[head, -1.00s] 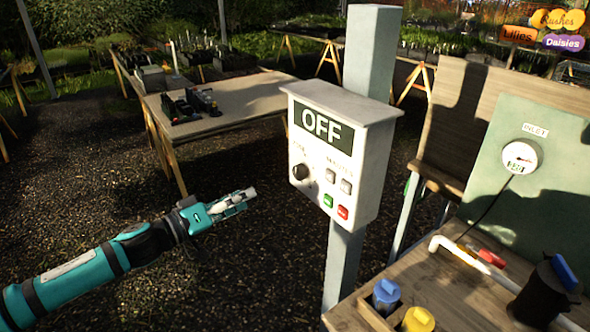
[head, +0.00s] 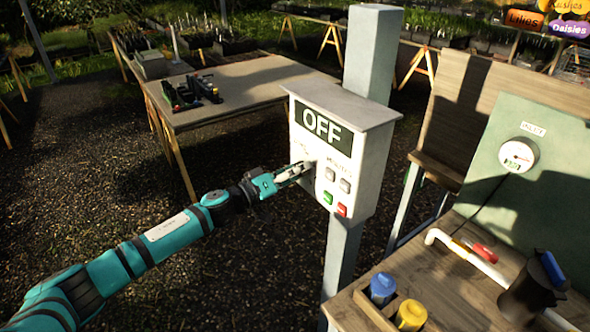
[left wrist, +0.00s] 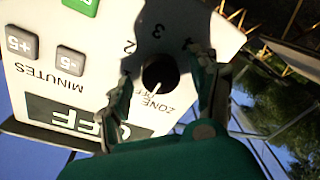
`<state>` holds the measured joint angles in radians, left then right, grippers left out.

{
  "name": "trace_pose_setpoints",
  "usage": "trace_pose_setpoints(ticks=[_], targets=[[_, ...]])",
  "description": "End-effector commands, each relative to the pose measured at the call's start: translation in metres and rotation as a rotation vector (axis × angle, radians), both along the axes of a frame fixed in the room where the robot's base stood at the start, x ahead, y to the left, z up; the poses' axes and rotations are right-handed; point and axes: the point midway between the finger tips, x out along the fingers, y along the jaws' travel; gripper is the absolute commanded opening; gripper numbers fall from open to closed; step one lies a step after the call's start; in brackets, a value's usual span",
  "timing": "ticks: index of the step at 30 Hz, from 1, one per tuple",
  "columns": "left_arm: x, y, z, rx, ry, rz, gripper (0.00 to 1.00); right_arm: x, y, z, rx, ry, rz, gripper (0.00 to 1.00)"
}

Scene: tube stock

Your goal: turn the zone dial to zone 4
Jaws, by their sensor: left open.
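The white control box (head: 336,160) is fixed to a grey post, and its display (head: 321,128) reads OFF. The zone dial (left wrist: 160,72) is a round black knob with a white pointer line. In the left wrist view, where the box appears upside down, the pointer is toward the OFF mark beside the word ZONE; the numerals 2, 3 and 4 are visible around the knob. My left gripper (head: 303,169) is at the box face and hides the dial in the head view. Its open fingers (left wrist: 161,66) lie on either side of the knob; contact is unclear. My right gripper is not in view.
A wooden bench (head: 435,277) with blue and yellow capped items and a white pipe stands at right. A table (head: 255,91) stands behind the box.

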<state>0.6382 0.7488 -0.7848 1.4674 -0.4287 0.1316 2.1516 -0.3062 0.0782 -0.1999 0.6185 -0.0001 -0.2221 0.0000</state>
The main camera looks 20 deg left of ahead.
Motion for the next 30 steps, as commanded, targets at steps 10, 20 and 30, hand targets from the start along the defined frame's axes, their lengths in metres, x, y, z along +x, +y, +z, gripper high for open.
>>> trace_pose_setpoints(ticks=[10, 20, 30], targets=[[0.0, 0.0, -0.0006, 0.0, 0.001, 0.001, 0.46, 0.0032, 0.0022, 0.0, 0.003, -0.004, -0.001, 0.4], [0.0, 0.0003, -0.0008, 0.0, 0.001, 0.001, 0.07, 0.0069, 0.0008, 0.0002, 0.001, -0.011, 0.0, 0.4], [-0.0003, 0.0001, -0.0011, 0.053, -0.04, 0.001, 0.07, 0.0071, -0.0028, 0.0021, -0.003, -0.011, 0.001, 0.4]])
